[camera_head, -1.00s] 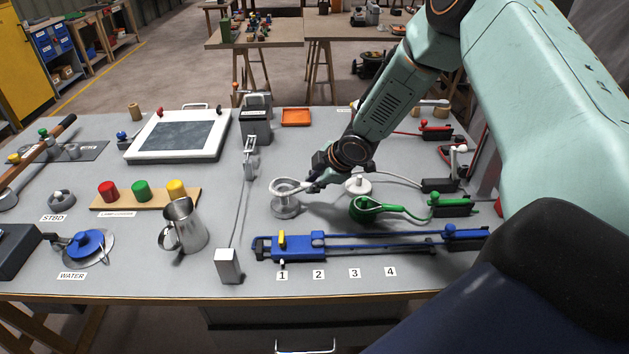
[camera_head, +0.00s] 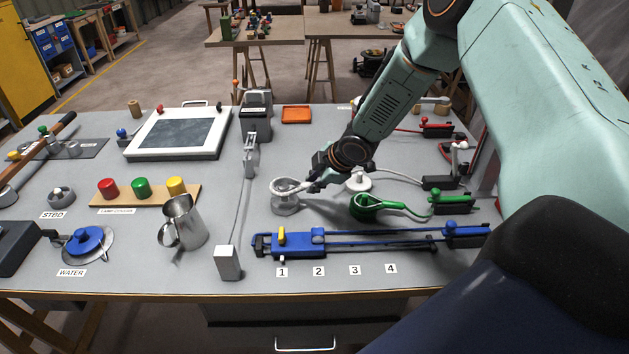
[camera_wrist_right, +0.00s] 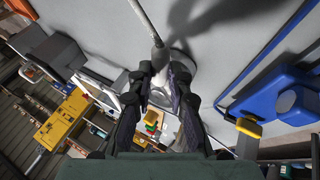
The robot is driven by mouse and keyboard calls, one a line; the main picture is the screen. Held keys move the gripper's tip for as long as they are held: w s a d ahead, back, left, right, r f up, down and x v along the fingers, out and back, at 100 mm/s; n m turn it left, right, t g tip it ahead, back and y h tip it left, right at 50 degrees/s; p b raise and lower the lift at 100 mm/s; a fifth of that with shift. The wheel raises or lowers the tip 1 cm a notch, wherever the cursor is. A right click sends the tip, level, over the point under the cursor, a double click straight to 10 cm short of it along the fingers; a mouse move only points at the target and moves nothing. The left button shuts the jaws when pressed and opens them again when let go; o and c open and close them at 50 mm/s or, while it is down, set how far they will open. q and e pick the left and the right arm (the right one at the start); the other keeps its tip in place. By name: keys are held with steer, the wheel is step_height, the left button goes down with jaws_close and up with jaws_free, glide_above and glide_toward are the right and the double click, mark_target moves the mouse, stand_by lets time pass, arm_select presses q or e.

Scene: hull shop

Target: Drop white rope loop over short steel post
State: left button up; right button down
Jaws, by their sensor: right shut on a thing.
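The white rope loop (camera_head: 290,185) is at the top of the short steel post (camera_head: 285,206), left of my right gripper. From above it appears to circle the post's top; whether it is down around the post I cannot tell. My right gripper (camera_head: 314,183) is shut on the white rope loop, at its right side. In the right wrist view, the gripper's dark fingers (camera_wrist_right: 158,90) are close together on a pale piece, with a pale round shape behind. The white rope (camera_head: 398,178) runs right from near the gripper to a dark fitting. My left gripper is not in view.
A white disc post (camera_head: 358,182) and a green rope loop (camera_head: 366,208) stand close on the right. The blue slider rail (camera_head: 370,240) lies in front. A thin rod with a white block (camera_head: 228,262) and a steel jug (camera_head: 184,222) stand left.

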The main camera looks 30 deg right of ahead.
steer(key=shift+f+b, duration=0.75)
steer(key=shift+f, duration=0.9)
stand_by(0.9)
steer(key=c, duration=1.2)
jaws_free()
steer(key=shift+o, duration=0.2)
steer(key=o, duration=0.4)
steer(key=shift+r, duration=0.15)
step_height(320, 180, up, 8)
steer(key=p, duration=0.8)
